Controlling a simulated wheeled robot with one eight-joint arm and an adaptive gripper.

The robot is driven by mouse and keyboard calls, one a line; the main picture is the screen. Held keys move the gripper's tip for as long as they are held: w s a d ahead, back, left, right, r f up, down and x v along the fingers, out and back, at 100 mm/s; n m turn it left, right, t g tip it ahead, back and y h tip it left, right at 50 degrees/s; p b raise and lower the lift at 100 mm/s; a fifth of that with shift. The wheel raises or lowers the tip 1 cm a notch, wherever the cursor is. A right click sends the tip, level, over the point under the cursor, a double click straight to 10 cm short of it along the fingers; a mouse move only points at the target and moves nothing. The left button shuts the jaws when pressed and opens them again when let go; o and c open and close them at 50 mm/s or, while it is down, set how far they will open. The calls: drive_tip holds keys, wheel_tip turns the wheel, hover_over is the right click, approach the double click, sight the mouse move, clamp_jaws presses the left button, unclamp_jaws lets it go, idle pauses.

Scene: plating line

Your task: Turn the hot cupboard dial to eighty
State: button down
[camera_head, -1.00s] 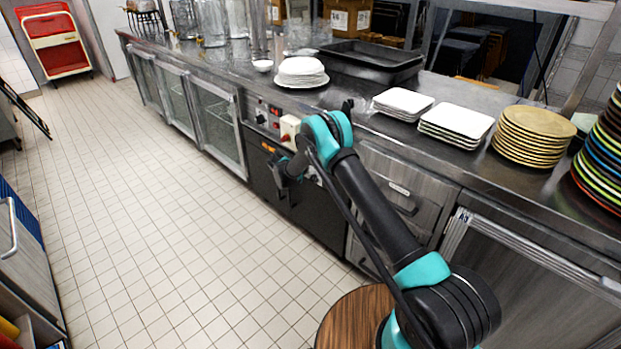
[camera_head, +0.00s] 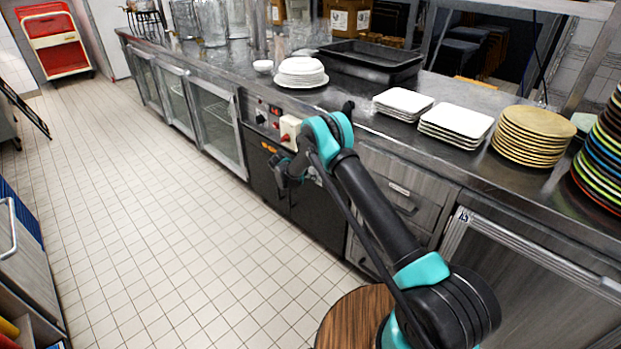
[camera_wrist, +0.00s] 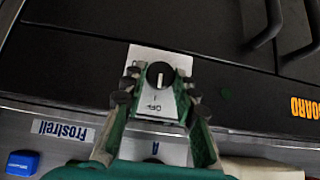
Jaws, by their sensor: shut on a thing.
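In the wrist view, a round black dial (camera_wrist: 160,74) with a small white mark sits on a white plate (camera_wrist: 147,58). The plate carries the word OFF, seen upside down; I cannot read a number at the mark. My gripper (camera_wrist: 160,86) has one finger on each side of the dial and is shut on it. In the head view, my gripper (camera_head: 280,172) is at the dark front of the counter, below an orange label (camera_head: 268,147). The dial is hidden there by my gripper. Part of the orange label, ending in BOARD (camera_wrist: 305,108), shows in the wrist view.
A control panel with a red switch (camera_head: 286,137) is just above my gripper. Dark handles (camera_wrist: 265,25) stick out near the dial in the wrist view. White plates (camera_head: 301,70) stand on the counter edge above. The tiled floor (camera_head: 170,220) to the left is clear.

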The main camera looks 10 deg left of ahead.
drive_tip(key=shift+s+d+f+m+t+y, duration=0.15)
drive_tip(key=shift+m+t+y, duration=0.9)
drive_tip(key=shift+t, duration=0.2)
drive_tip(key=shift+s+d+f+m+t+y, duration=0.1)
drive_tip(key=shift+d+f+m+t+y, duration=0.1)
drive_tip(key=shift+m+t+y, duration=0.9)
drive_tip(key=shift+s+d+f+m+t+y, duration=0.15)
drive_tip(key=shift+m+t+y, duration=0.7)
drive_tip(key=shift+t+y, duration=0.45)
drive_tip(key=shift+t, duration=0.25)
drive_tip(key=c, duration=1.2)
unclamp_jaws()
drive_tip(key=shift+r, duration=0.1)
